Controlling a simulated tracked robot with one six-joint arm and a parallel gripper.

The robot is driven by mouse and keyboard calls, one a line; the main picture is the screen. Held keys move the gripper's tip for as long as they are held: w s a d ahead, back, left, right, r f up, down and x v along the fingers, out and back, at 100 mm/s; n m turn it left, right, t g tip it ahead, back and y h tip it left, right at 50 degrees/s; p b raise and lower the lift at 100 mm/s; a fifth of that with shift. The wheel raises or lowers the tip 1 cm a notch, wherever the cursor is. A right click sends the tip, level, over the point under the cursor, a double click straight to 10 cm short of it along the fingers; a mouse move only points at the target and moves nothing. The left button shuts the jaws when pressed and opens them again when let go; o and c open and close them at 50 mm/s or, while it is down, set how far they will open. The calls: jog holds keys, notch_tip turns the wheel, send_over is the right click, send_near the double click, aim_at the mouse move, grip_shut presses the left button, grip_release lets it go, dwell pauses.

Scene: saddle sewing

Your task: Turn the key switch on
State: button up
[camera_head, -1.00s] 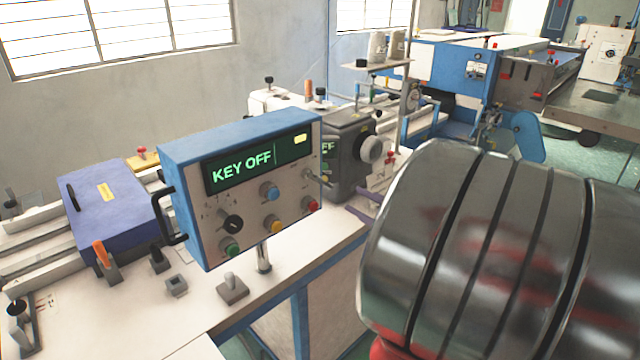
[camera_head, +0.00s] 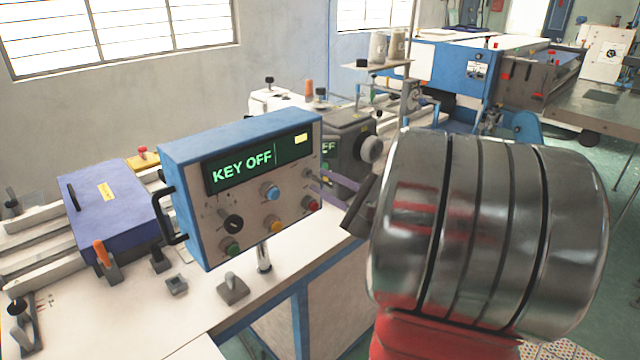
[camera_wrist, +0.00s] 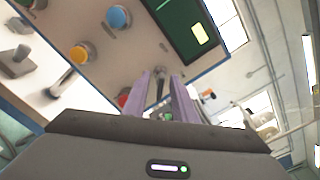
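The control box (camera_head: 240,185) is blue with a light front face, and its green display (camera_head: 258,160) reads KEY OFF. The key switch (camera_head: 309,174) sits at the right of the face, above the red button (camera_head: 311,202). My gripper (camera_head: 324,177) reaches it from the right with purple fingers. In the wrist view, the fingers of my gripper (camera_wrist: 163,76) are spread apart, with the metal key (camera_wrist: 160,84) between them. I see a gap on both sides, but contact at the tips is hard to tell.
A blue button (camera_head: 270,192), a yellow button (camera_head: 272,224), a green button (camera_head: 230,246) and a black knob (camera_head: 232,222) share the face. A grey machine head (camera_head: 345,150) stands close behind the box. A toggle lever (camera_head: 232,287) stands on the table below.

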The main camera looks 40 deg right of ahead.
jog(key=shift+w, duration=0.65)
jog(key=shift+c, duration=0.3)
